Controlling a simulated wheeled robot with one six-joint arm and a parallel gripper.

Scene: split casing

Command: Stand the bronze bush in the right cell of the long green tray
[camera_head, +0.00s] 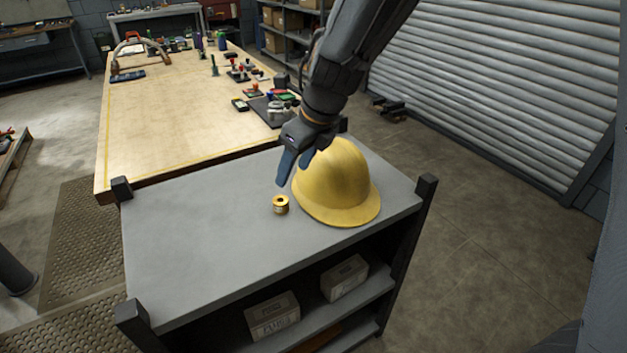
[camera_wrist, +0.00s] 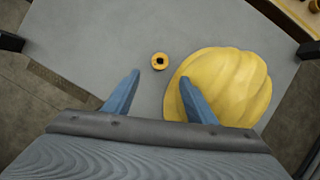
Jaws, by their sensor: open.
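The bronze bush (camera_head: 281,204) is a small gold ring standing upright on the grey shelf top, just left of the yellow hard hat. In the wrist view the bush (camera_wrist: 160,61) shows its dark bore, beyond and between the fingertips. My gripper (camera_head: 290,172) is above the shelf top, close to the hat and above the bush. Its two blue fingers also show in the wrist view (camera_wrist: 160,75), spread apart with nothing between them. I cannot make out a long green tray for certain; a small green item (camera_head: 284,95) lies among clutter on the wooden bench.
The yellow hard hat (camera_head: 337,184) stands right beside the bush, and the right finger overlaps it in the wrist view. The grey shelf top (camera_head: 190,240) is clear to the left. Dark posts rise at its corners. The wooden bench (camera_head: 165,125) behind holds scattered small parts.

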